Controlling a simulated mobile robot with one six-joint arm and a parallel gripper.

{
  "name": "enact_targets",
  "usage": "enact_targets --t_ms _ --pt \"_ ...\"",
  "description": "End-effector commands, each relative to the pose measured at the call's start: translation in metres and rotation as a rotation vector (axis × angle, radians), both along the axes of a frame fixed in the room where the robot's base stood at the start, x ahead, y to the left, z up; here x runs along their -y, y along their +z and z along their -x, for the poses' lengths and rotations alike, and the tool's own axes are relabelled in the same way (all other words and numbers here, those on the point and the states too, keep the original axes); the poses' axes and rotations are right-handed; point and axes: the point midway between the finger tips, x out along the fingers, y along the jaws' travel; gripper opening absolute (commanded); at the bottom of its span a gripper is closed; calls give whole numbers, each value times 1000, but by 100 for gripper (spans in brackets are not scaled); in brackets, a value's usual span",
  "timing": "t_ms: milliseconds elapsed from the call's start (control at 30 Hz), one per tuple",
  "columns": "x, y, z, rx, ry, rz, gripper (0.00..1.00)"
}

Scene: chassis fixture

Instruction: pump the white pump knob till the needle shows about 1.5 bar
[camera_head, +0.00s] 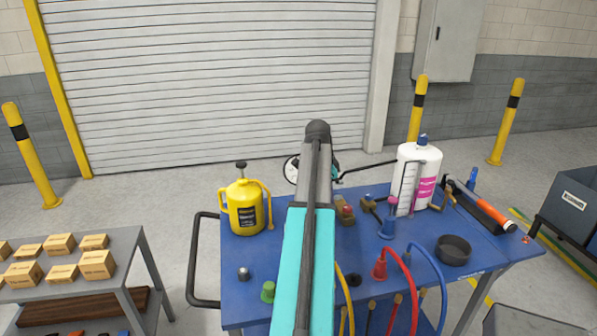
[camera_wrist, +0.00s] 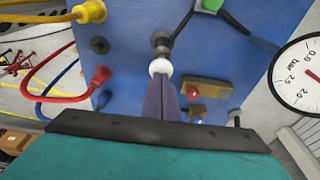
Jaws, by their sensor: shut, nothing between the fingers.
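The white pump knob (camera_wrist: 160,67) sits on a dark stem above the blue tabletop in the wrist view. My gripper (camera_wrist: 161,82) is shut and empty, and its dark fingertips point at the knob and overlap its near edge. I cannot tell whether they touch it. The round white pressure gauge (camera_wrist: 292,72) is cut off at the right edge of the wrist view. A red needle part shows on it, but its reading is unclear. In the head view the gauge (camera_head: 290,170) is partly behind my arm, which also hides the knob and my gripper.
The blue table (camera_head: 250,255) holds a yellow can (camera_head: 244,206) at the left and a white bottle (camera_head: 423,170) at the right. Red (camera_head: 381,267) and blue hoses, a dark bowl (camera_head: 453,250) and valves stand around. A red button (camera_wrist: 193,91) is close right of my fingers.

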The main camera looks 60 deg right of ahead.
Motion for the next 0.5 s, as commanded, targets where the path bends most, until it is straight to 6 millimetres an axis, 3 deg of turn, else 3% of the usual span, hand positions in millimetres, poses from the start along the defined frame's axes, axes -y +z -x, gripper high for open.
enact_targets --t_ms 500 --pt "0 -28 0 0 0 0 0"
